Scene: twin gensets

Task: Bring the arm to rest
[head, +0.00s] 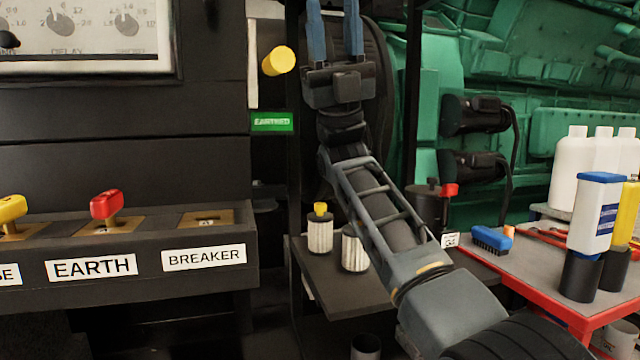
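My arm (385,215) reaches up from the lower right, in front of a shelf, to the top middle of the head view. My gripper (334,18) points upward, with its two blue fingers apart and nothing seen between them. The fingertips are cut off by the top edge. A dark round shape stands behind the gripper; I cannot tell the distance between them.
A black panel at left holds a red-handled EARTH switch (106,205) and a yellow knob (278,61). White filters (320,231) stand on a dark shelf (335,287). A red-edged cart (535,275) with bottles is at right. Green machinery (590,75) fills the back.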

